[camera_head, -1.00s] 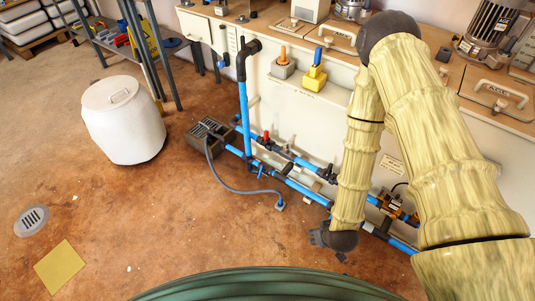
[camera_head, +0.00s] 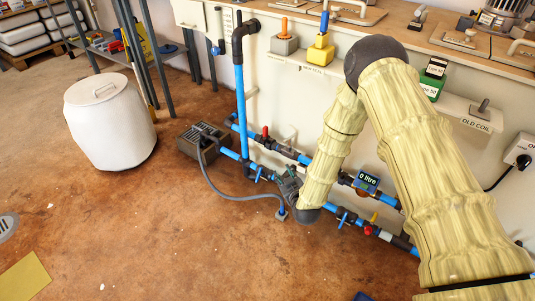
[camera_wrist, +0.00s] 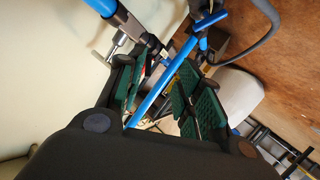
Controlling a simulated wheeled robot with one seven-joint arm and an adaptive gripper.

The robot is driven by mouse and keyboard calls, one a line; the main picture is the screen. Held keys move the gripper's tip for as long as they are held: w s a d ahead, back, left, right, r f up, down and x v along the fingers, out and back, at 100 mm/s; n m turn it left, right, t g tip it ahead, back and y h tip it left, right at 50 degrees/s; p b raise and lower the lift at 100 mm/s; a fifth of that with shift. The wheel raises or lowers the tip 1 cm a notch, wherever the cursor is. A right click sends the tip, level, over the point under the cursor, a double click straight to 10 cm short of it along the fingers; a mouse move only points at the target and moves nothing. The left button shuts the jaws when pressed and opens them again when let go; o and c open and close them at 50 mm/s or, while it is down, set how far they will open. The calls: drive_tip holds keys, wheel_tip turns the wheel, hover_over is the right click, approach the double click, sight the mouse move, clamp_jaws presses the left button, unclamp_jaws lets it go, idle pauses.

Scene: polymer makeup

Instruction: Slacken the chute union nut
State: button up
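Blue pipes with black fittings (camera_head: 246,165) run low along the front of the pale cabinet. I cannot tell which fitting is the chute union nut. My gripper (camera_head: 288,187) is at the lower blue pipe in the head view, just right of a blue-handled valve (camera_head: 260,174). In the wrist view my gripper (camera_wrist: 160,95) has its green-padded fingers apart. A blue pipe (camera_wrist: 155,100) shows in the gap between them, and I cannot tell whether they touch it. A dark fitting and a grey hose (camera_wrist: 262,45) lie beyond the fingers.
A grey drain box (camera_head: 203,140) and its hose stand left of my gripper. A meter (camera_head: 367,182) and more valves are to the right. A white lidded bin (camera_head: 108,120) stands at left.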

sight(267, 141)
drive_tip(key=w+a+t+b, duration=0.1)
drive_tip(key=w+a+b, duration=0.1)
drive_tip(key=w, duration=0.3)
drive_tip(key=w+a+n+t+b, duration=0.1)
drive_tip(key=w+a+b, duration=0.1)
drive_tip(key=w+b, duration=0.3)
drive_tip(key=w+a+t+b, duration=0.1)
drive_tip(key=w+a+b, duration=0.1)
drive_tip(key=w, duration=0.4)
drive_tip(key=shift+w+r+n+y+b, duration=0.15)
drive_tip(key=shift+w+n+y+b, duration=0.2)
drive_tip(key=shift+b, duration=0.5)
drive_tip(key=shift+b+x, duration=0.3)
drive_tip(key=shift+x, duration=0.6)
drive_tip(key=shift+r, duration=0.15)
clamp_jaws()
drive_tip(key=shift+d, duration=0.1)
